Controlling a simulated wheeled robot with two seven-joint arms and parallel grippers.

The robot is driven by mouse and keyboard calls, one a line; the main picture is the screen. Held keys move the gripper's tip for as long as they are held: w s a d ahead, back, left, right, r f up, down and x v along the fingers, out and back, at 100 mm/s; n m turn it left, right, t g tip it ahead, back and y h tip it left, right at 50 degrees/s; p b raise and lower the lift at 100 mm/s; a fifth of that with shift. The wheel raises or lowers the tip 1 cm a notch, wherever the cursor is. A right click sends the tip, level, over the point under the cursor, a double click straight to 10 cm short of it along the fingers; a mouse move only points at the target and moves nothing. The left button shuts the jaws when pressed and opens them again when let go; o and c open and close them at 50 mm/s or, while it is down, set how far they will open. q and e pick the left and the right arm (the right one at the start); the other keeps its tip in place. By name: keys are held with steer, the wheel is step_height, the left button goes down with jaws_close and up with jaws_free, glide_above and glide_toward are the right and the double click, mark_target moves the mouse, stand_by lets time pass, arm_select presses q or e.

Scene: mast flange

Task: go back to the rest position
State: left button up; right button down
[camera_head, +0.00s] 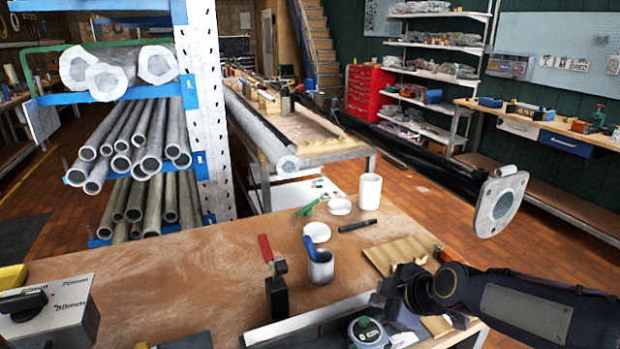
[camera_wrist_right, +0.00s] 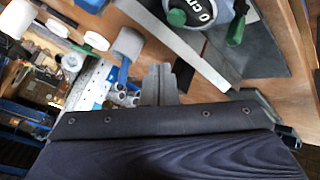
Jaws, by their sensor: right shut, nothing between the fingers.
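My right arm comes in from the right edge in the head view. Its gripper (camera_head: 393,284) is low over the front right of the wooden workbench (camera_head: 170,255), close to a ridged tan block. In the right wrist view the two grey fingers (camera_wrist_right: 160,84) are together with nothing between them. My left gripper does not show in either view.
A red-handled clamp (camera_head: 272,280), a grey cup (camera_head: 320,268), a white cylinder (camera_head: 370,190) and a tape measure (camera_head: 368,333) stand on the bench. A mast with a metal flange (camera_head: 499,204) juts in at right. A pipe rack (camera_head: 205,100) stands at left.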

steer(key=s+d+m+g, duration=0.1)
steer(key=s+d+m, duration=0.1)
steer(key=s+m, duration=0.5)
steer(key=s+d+f+m+g+h, duration=0.1)
steer(key=s+m, duration=0.7)
steer(key=s, duration=0.9)
steer(key=shift+s+d+f+m, duration=0.25)
steer(key=shift+s+d+m, duration=0.1)
steer(key=shift+d, duration=0.25)
stand_by(0.5)
